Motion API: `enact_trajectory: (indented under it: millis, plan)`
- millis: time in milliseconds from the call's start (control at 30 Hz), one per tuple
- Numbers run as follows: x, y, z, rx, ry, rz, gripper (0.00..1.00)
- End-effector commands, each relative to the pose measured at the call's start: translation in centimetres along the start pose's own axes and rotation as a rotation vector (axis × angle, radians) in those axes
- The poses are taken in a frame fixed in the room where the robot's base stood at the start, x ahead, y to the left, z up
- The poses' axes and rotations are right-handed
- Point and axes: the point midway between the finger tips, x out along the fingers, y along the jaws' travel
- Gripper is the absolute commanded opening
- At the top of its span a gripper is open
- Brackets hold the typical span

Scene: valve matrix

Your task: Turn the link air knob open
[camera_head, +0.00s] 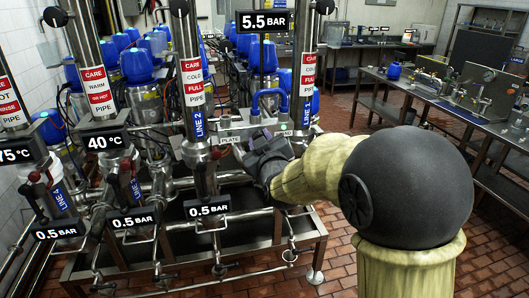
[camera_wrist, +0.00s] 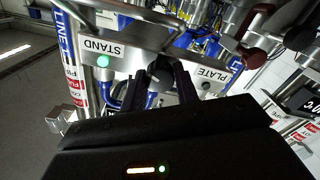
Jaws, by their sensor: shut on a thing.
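A metal panel (camera_wrist: 138,58) carries the labels STAND and PLATE, upside down in the wrist view. A dark knob (camera_wrist: 160,70) sits on it between the two labels; I take it for the link air knob. My gripper (camera_wrist: 161,84) has its dark fingers on either side of this knob and is shut on it. The knob's pointing direction is hidden by the fingers. In the head view my gripper (camera_head: 262,138) is at the panel (camera_head: 229,140), right of the PLATE label, and covers the knob.
The brick floor (camera_head: 335,240) is clear at the lower right of the skid.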

Motion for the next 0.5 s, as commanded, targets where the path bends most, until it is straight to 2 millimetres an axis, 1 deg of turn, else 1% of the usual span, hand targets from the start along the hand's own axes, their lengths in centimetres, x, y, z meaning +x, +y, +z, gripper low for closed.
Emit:
enact_trajectory:
  millis: [33, 300, 500]
  plan:
    - [0.02, -0.11, 0.45, -0.042, 0.002, 0.004, 0.07]
    - [0.05, -0.11, 0.19, -0.263, 0.002, 0.003, 0.07]
    - [0.07, -0.07, 0.01, -0.365, 0.003, 0.003, 0.07]
